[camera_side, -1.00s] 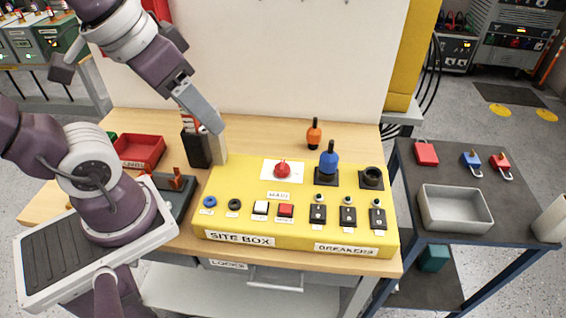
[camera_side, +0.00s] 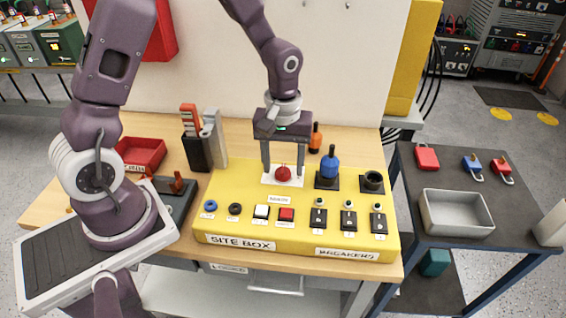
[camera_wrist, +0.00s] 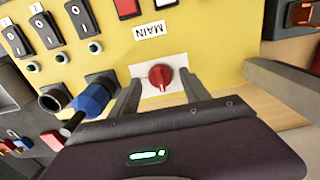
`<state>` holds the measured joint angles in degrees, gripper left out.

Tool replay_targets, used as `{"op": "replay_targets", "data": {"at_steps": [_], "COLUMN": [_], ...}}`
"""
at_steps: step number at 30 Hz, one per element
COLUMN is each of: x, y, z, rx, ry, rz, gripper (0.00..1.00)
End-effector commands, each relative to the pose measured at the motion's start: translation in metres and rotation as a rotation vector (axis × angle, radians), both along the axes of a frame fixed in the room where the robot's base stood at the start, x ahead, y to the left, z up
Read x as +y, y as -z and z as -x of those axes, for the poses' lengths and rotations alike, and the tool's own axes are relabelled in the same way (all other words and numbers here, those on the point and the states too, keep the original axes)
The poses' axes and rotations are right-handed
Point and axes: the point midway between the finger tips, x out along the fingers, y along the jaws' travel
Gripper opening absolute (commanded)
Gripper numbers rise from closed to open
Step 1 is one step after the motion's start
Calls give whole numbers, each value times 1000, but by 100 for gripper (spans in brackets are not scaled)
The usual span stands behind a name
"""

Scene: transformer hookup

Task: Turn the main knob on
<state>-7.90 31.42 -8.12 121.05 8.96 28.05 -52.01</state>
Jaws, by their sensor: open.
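The main knob (camera_side: 283,173) is red and sits on a white plate on top of the yellow site box (camera_side: 232,196). In the wrist view the knob (camera_wrist: 161,76) lies between and just beyond the fingertips, with the MAIN label (camera_wrist: 149,30) close to it. My gripper (camera_side: 284,174) points down over the knob, with one finger on each side. Its fingers are open and apart from the knob; the wrist view shows the open gripper (camera_wrist: 158,82) too. The knob's pointer direction is hard to read.
A blue plug (camera_side: 329,164) and an empty black socket (camera_side: 373,180) stand right of the knob. An orange-handled tool (camera_side: 315,138) is behind. Breaker switches (camera_side: 348,217) and buttons (camera_side: 286,214) line the front. A black holder (camera_side: 196,150) stands to the left.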

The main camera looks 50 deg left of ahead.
Motion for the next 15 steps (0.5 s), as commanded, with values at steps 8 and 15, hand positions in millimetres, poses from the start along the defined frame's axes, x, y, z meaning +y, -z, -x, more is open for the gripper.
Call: {"op": "replay_targets", "data": {"at_steps": [8,15], "x": [0,0], "y": [2,2], "z": [0,0], "rx": [1,1], "ry": [1,1], "rz": [-1,-1], "gripper": [51,4]}}
